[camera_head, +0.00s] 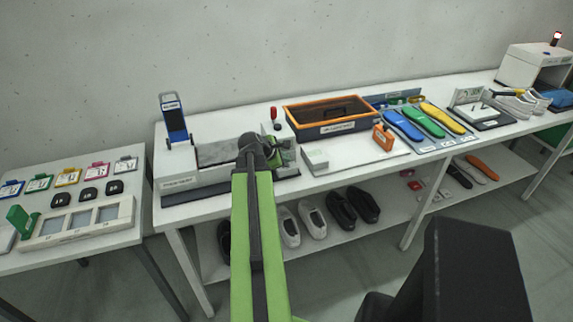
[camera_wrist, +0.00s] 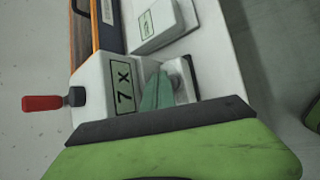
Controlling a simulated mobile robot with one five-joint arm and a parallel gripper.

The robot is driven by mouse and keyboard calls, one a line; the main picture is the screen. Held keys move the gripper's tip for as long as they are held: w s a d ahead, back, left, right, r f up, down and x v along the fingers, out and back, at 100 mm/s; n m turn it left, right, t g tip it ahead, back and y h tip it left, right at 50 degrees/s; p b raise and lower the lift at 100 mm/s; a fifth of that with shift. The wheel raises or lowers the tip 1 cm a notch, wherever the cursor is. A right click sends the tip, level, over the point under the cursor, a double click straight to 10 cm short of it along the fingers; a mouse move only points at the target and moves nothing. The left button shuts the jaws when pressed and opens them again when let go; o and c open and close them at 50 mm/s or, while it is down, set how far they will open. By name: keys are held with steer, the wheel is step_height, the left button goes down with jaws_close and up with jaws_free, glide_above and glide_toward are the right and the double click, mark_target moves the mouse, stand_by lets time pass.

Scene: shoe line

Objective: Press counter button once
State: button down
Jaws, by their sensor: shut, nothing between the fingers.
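The counter (camera_wrist: 92,80) is a pale box with a display (camera_wrist: 124,86) that seems to read 7 and X, seen sideways in the wrist view. A rounded grey knob-like part, likely the button (camera_wrist: 182,90), sits on a pale base beside the display. My gripper (camera_wrist: 160,86) is shut and empty, its teal fingers right beside that part. I cannot tell whether they touch it. In the head view my green arm and dark wrist hide much of the counter; its red handle (camera_head: 274,113) shows above them.
An orange-rimmed bin (camera_head: 318,131) stands behind and right of the counter. A small white box (camera_head: 315,160) and an orange bottle (camera_head: 382,137) lie to the right. A blue stand (camera_head: 173,120) is on the left. Coloured insoles (camera_head: 425,120) lie farther right.

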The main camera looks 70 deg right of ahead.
steer(key=shift+f+b, duration=0.45)
steer(key=shift+f, duration=0.05)
steer(key=shift+r, duration=0.1)
stand_by(0.5)
steer(key=shift+r+p, duration=0.85)
steer(key=shift+p, duration=0.1)
step_height(320, 180, up, 5)
steer(key=p, duration=0.5)
steer(key=shift+r, duration=0.15)
